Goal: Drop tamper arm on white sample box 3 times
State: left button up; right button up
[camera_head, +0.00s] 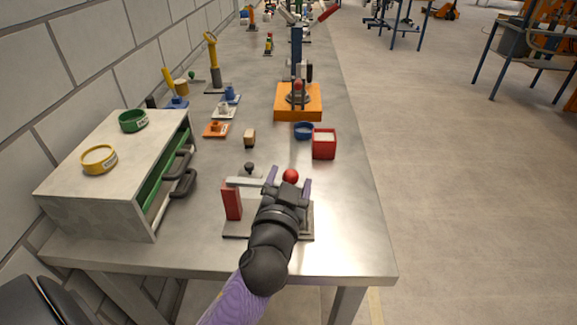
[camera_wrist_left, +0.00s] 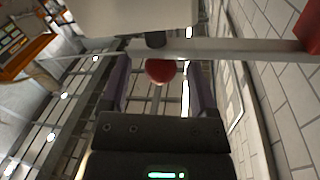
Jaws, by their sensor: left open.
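The tamper stands at the near end of the bench. It has a red post (camera_head: 232,201), a pale horizontal arm (camera_head: 247,183) and a red ball knob (camera_head: 290,176) at the arm's free end. My left gripper (camera_head: 288,184) is open at that end, its purple fingers on either side of the knob. In the left wrist view the red knob (camera_wrist_left: 160,71) shows between the fingers, and the arm (camera_wrist_left: 235,49) crosses in front. A pale block (camera_wrist_left: 130,18) fills the top; I cannot tell whether it is the white sample box. My right gripper is not in view.
A red box with white contents (camera_head: 323,146) and a blue bowl (camera_head: 304,131) stand beyond the tamper. A drawer cabinet (camera_head: 75,188) stands at the left with a yellow ring and a green ring on top. The bench's right edge is clear.

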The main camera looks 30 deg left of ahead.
aim_at(293, 170)
pick_arm(q)
jog(key=x, duration=0.3)
jog(key=shift+w+a, duration=0.1)
jog(key=shift+w, duration=0.05)
jog(key=shift+c, duration=0.3)
grip_shut()
dwell(1.1)
